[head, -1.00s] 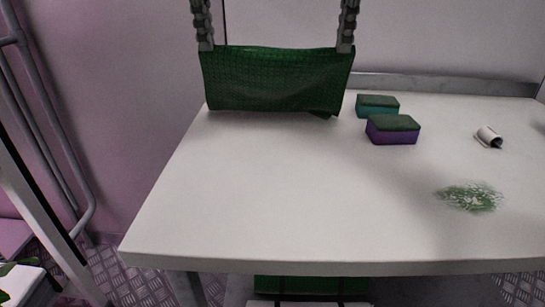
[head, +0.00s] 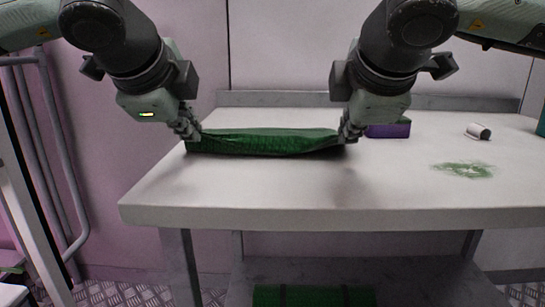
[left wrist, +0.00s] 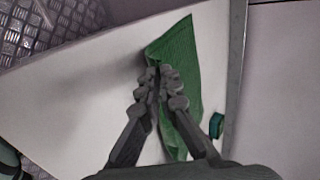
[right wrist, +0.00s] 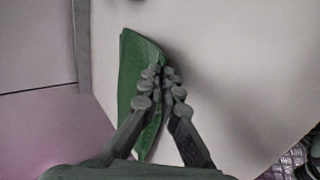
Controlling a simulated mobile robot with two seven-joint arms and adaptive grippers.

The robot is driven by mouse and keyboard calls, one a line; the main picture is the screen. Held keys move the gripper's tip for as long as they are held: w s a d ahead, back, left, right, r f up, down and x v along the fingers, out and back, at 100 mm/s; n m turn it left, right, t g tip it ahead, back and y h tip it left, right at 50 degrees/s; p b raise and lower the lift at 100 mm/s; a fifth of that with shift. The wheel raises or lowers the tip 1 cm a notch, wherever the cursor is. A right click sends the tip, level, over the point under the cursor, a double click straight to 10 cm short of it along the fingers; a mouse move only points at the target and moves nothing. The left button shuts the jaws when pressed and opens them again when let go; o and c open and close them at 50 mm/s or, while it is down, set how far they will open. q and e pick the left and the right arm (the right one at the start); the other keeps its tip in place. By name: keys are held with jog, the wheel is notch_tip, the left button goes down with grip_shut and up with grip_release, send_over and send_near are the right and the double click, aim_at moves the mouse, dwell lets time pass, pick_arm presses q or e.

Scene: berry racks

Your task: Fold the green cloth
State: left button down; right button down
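The green cloth (head: 265,142) stretches between my two grippers at the back left of the white table (head: 240,190). It looks folded into a low, long band at or just above the tabletop. My left gripper (head: 188,135) is shut on its left end, and my right gripper (head: 347,135) is shut on its right end. In the left wrist view the fingertips (left wrist: 160,72) pinch the cloth (left wrist: 183,45) near a corner. In the right wrist view the fingertips (right wrist: 160,73) pinch the cloth's edge (right wrist: 133,70). The head view does not show clearly whether the cloth's underside touches the table.
A purple sponge (head: 390,130) sits just right of my right gripper. A small white cup (head: 478,131) lies on its side farther right, with a green smudge (head: 463,170) in front. The table's front middle is clear. A green object (head: 310,296) is on the lower shelf.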

pick_arm(q)
jog(key=shift+s+f+t+b, duration=0.3)
jog(key=shift+f, duration=0.2)
pick_arm(e)
jog(key=shift+s+f, duration=0.3)
jog(key=shift+f, duration=0.4)
pick_arm(q)
jog(key=shift+s+f, duration=0.15)
jog(key=shift+s, duration=0.15)
pick_arm(e)
jog(key=shift+s+t, duration=0.25)
jog(key=shift+t, duration=0.15)
pick_arm(q)
jog(key=c, duration=1.4)
grip_release()
jog(key=shift+c, duration=0.2)
pick_arm(e)
jog(key=c, duration=1.4)
grip_release()
jog(key=shift+c, duration=0.2)
